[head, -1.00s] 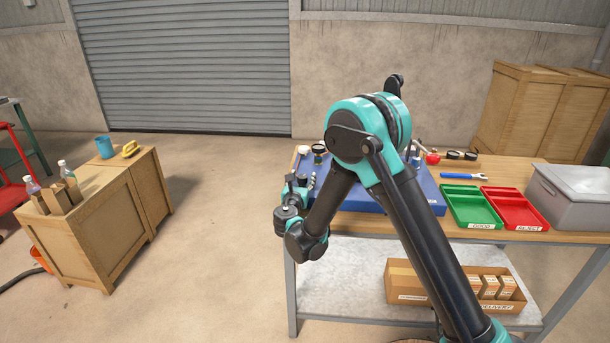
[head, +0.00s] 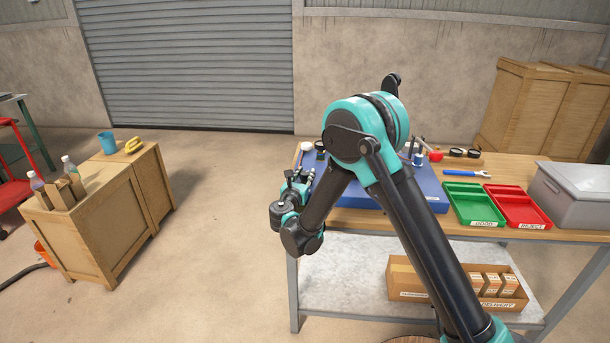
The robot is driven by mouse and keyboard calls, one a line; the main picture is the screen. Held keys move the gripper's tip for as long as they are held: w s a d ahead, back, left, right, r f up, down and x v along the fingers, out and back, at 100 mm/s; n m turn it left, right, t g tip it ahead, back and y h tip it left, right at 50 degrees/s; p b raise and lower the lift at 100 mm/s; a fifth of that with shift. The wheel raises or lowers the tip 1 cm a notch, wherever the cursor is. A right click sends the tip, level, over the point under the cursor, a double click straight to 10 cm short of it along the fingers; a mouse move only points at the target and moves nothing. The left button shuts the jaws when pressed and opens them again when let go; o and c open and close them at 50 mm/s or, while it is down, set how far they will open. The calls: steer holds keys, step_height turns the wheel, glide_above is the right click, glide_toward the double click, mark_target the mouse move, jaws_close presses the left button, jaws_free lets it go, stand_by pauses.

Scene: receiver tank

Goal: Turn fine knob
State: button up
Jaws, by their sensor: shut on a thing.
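My gripper (head: 308,175) is at the left edge of the blue slab (head: 432,189) on the workbench, with its fingers pointing away from me toward the small fittings. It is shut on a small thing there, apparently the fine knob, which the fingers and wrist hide. A white-topped fitting (head: 306,147) and a dark round gauge-like fitting (head: 320,149) stand just beyond the fingers. My arm covers the middle of the slab.
A green tray (head: 473,217), a red tray (head: 519,218) and a grey bin (head: 577,196) stand right of the slab. A blue-handled tool (head: 466,176) lies behind the trays. A wooden cabinet (head: 95,215) stands at left, with open floor between.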

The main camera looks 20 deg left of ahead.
steer(key=m+h, duration=0.3)
steer(key=h, duration=0.1)
steer(key=m+g+h, duration=0.1)
steer(key=m+h, duration=0.2)
steer(key=h, duration=0.1)
steer(key=shift+a+g+h, duration=0.1)
steer(key=shift+g+h, duration=0.2)
steer(key=shift+h, duration=0.1)
steer(key=m+g+h, duration=0.5)
steer(key=h, duration=0.1)
steer(key=shift+g+h, duration=0.3)
steer(key=shift+h, duration=0.1)
steer(key=shift+m, duration=0.3)
steer(key=o, duration=1.2)
steer(key=shift+r, duration=0.1)
step_height(320, 180, up, 10)
steer(key=shift+f, duration=0.1)
